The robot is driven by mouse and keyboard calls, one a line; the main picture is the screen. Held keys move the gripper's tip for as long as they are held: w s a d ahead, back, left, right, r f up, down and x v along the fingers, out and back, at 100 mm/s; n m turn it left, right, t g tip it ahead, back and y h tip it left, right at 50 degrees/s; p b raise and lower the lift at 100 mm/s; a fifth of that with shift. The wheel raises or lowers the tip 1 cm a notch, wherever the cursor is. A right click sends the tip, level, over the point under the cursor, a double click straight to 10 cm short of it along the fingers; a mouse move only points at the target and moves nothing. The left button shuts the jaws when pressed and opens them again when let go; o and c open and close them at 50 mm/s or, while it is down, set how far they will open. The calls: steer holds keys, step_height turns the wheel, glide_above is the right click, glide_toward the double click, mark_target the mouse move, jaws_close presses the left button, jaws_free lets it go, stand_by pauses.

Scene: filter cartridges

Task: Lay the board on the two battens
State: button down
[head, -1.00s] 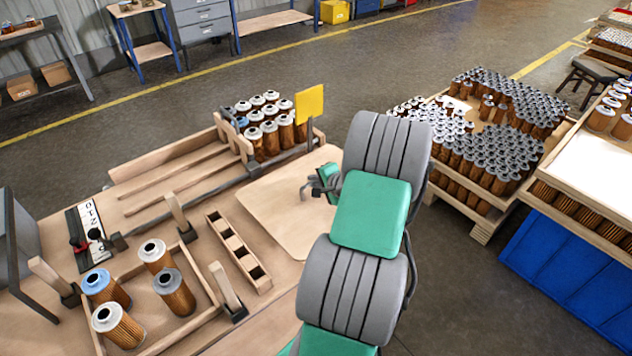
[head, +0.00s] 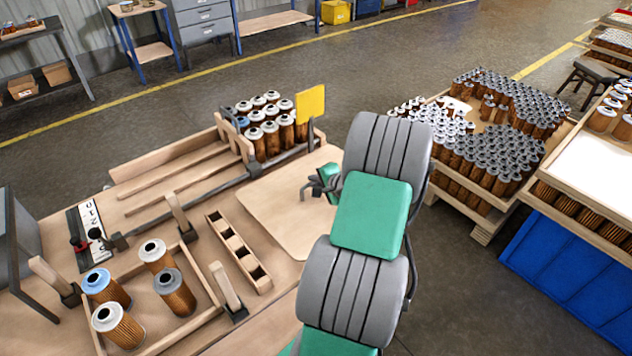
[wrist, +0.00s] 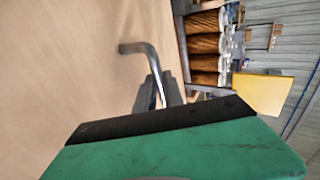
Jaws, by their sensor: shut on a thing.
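A large pale board (head: 270,215) with rounded corners lies at the right of the bench. It fills the left of the wrist view (wrist: 60,70). Two light wooden battens, one (head: 165,176) behind the other (head: 180,190), run side by side at the bench's back left, clear of the board. My gripper (head: 318,186) is over the board's right part, partly hidden by my arm. In the wrist view my gripper (wrist: 160,92) is shut on a bent metal rod (wrist: 149,58), whose short end points left over the board. I cannot tell whether the rod touches the board.
Several filter cartridges (head: 270,138) stand behind the board beside a yellow plate (head: 311,104). A slotted wooden rack (head: 222,228), upright wooden posts and a frame with more cartridges (head: 174,293) occupy the front left. A loaded pallet (head: 487,230) stands at the right.

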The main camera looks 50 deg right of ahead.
steer(key=shift+f+b, duration=0.4)
steer(key=shift+f+b, duration=0.4)
steer(key=shift+f, duration=0.05)
steer(key=c, duration=1.4)
jaws_free()
steer(key=shift+c, duration=0.2)
steer(key=shift+o, duration=0.4)
steer(key=shift+f, duration=0.2)
steer(key=v, duration=0.8)
steer(key=shift+r, duration=0.1)
steer(key=shift+w, duration=0.1)
